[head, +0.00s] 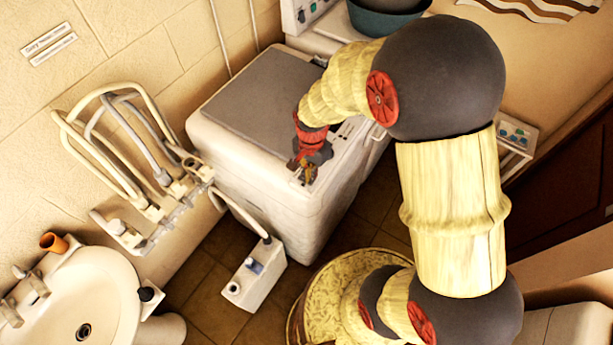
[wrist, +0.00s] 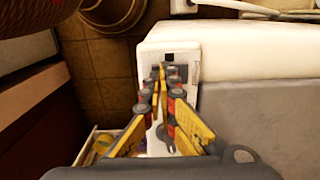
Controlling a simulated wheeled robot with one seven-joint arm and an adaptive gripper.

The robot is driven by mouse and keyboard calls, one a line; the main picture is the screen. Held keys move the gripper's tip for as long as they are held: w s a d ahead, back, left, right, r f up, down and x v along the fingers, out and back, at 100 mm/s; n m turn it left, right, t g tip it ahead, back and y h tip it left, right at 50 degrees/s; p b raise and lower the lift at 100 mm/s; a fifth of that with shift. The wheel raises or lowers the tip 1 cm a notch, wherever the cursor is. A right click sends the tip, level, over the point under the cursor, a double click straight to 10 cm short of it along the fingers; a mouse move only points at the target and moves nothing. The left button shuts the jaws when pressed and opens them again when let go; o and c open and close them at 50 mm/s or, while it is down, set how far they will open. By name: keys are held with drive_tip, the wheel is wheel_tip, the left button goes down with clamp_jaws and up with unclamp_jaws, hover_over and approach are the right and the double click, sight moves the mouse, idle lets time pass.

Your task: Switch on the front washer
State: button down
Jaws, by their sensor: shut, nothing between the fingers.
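The front washer (head: 255,190) is a white box with a grey lid, standing in the middle of the head view. Its narrow control strip (head: 346,130) runs along the right edge of the top and is partly hidden by my gripper. My gripper (head: 305,178) is shut and empty, pointing down at the near end of that strip. In the wrist view, the fingertips of my gripper (wrist: 162,68) meet over the strip (wrist: 186,62), just short of a small dark patch (wrist: 168,57). I cannot tell whether they touch it. Whether the washer is on cannot be told.
A second machine (head: 301,14) with a control panel stands behind, near a dark green basin (head: 388,20). A sink (head: 75,300) and a rack of pipes (head: 135,150) are at left. A small white box (head: 254,275) stands on the tiled floor (head: 205,300) before the washer.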

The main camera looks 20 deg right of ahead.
drive_tip(key=shift+f, duration=0.15)
drive_tip(key=shift+r+p, duration=2.4)
drive_tip(key=shift+r, duration=1.15)
